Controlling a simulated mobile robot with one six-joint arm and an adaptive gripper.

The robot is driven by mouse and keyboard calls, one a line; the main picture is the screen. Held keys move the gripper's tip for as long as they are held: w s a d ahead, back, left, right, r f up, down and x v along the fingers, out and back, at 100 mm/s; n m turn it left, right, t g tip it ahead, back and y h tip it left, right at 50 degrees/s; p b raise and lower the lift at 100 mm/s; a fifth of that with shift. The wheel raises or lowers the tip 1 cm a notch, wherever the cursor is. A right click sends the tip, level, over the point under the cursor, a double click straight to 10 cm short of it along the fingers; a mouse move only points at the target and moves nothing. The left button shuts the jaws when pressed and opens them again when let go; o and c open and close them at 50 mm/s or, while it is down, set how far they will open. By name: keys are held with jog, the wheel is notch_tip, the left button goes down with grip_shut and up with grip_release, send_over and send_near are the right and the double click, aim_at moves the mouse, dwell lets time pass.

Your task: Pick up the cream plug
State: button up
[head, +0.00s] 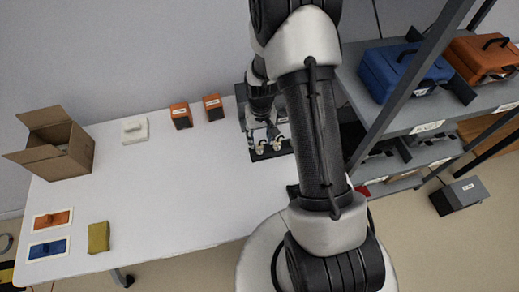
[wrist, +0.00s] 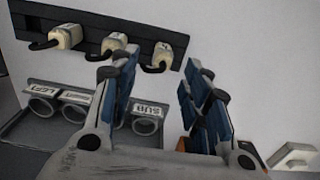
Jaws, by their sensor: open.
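Three cream plugs stand in a row on a dark rail (wrist: 90,38) in the wrist view: a left one (wrist: 66,36), a middle one (wrist: 114,42) and a right one (wrist: 161,55). Each has a short dark cable. My gripper (wrist: 160,68) is open and empty, its blue-padded fingers pointing toward the rail. The left fingertip overlaps the area just below the middle plug; the right finger is right of the right plug. I cannot tell how far above them the fingers are. In the head view, my gripper (head: 265,128) is over the rail and cream plugs (head: 261,149), partly hidden by my arm.
A grey panel (wrist: 75,125) with round sockets and labels lies beside the rail. Shelves (head: 420,112) stand at right.

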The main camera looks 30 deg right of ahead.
aim_at(259, 145)
jog(key=f+b, duration=0.2)
jog(key=f, duration=0.3)
jog(key=shift+a, duration=0.2)
jog(key=shift+c, duration=0.5)
jog(key=c, duration=0.9)
jog(key=shift+o, duration=0.2)
